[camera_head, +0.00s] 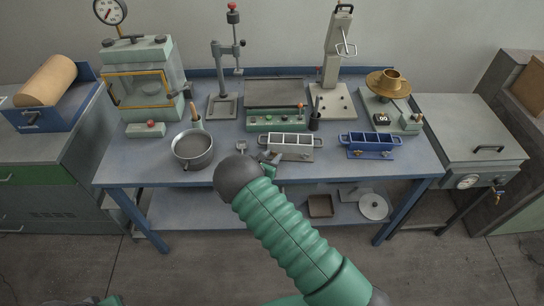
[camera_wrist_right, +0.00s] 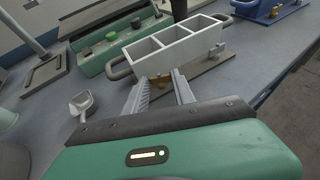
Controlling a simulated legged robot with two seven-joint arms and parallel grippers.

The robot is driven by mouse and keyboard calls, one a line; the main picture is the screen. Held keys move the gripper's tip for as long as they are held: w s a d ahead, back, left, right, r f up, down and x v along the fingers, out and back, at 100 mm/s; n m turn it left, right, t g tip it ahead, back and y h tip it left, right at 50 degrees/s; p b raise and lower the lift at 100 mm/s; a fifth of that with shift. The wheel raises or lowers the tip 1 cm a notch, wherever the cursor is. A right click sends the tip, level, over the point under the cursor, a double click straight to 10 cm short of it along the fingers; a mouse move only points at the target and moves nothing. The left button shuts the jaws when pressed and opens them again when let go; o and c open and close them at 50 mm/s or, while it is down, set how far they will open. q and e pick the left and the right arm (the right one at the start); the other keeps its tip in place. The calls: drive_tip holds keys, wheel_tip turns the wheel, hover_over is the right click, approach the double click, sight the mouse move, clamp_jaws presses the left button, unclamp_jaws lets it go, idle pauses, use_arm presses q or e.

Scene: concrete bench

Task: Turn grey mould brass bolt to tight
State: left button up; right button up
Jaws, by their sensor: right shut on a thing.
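The grey mould (camera_head: 290,141), a three-compartment block with a loop handle at each end, stands on its base plate on the blue bench; it also shows in the right wrist view (camera_wrist_right: 172,48). A brass bolt (camera_wrist_right: 158,80) is low on its near side, towards the left end, between my fingertips. My right gripper (camera_head: 269,158) reaches this side of the mould, and its two ribbed fingers (camera_wrist_right: 161,78) are closed on the bolt. The fingers partly hide the bolt, so its turn angle cannot be told. My left gripper is not in view.
A blue mould (camera_head: 369,141) stands right of the grey one. A metal pan (camera_head: 193,148) is to the left, and a small scoop (camera_wrist_right: 82,104) lies beside my fingers. A green control box (camera_head: 276,121) is behind the mould. The bench's front edge is close.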

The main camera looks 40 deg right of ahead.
clamp_jaws()
drive_tip(key=shift+w+m+b, duration=0.25)
drive_tip(key=shift+m+b, duration=0.05)
drive_tip(key=shift+b, duration=0.25)
drive_tip(key=shift+a+m+g+h+b, duration=0.1)
drive_tip(key=shift+m+g+h+b, duration=0.25)
drive_tip(key=shift+g, duration=0.35)
drive_tip(key=o, duration=1.1)
unclamp_jaws()
drive_tip(key=v, duration=1.7)
drive_tip(key=shift+f, duration=0.1)
